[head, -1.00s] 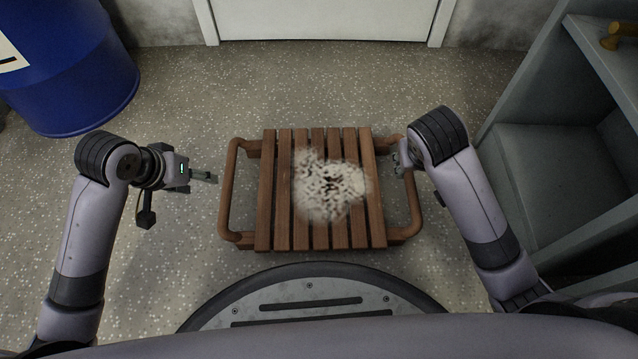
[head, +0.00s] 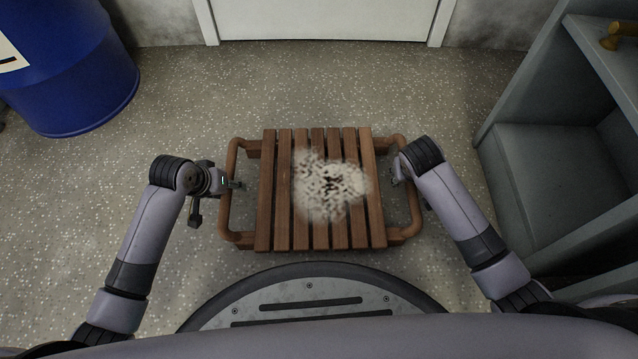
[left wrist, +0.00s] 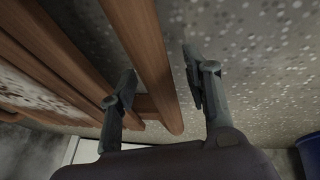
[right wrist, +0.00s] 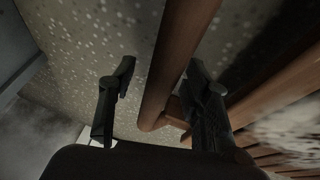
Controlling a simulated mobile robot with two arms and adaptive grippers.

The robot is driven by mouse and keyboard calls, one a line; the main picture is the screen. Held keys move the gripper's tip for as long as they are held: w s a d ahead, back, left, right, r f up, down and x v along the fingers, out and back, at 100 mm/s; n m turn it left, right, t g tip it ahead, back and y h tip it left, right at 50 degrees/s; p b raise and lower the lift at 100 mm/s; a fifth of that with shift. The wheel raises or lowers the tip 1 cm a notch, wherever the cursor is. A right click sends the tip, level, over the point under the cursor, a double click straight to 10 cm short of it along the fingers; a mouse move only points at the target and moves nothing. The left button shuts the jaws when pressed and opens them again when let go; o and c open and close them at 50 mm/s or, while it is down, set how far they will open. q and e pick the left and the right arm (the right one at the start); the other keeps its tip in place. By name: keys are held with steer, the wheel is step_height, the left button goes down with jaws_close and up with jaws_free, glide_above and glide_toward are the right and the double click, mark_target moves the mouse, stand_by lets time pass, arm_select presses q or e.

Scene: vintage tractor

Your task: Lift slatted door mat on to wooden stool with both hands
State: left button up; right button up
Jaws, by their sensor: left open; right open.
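The slatted door mat (head: 284,215) lies flat in the middle of the head view, with brown wooden slats, a rounded handle rail at each side and a pale speckled patch on top. My left gripper (head: 236,184) is open at the left rail; in the left wrist view (left wrist: 158,72) its fingers stand on either side of the rail. My right gripper (head: 397,178) is open at the right rail, partly hidden by my arm; in the right wrist view (right wrist: 158,78) its fingers also straddle the rail. I see no separate wooden stool.
A blue barrel (head: 70,75) stands at the upper left. A grey shelf unit (head: 560,170) with a brass-coloured object on it stands close on the right. A white door (head: 325,20) is at the back. The speckled floor (head: 330,90) between mat and door is clear.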

arm_select(q)
steer(key=shift+c, duration=0.2)
arm_select(e)
steer(key=shift+c, duration=0.2)
arm_select(q)
jaws_close()
arm_select(e)
jaws_close()
arm_select(q)
steer(key=shift+w+r, duration=0.1)
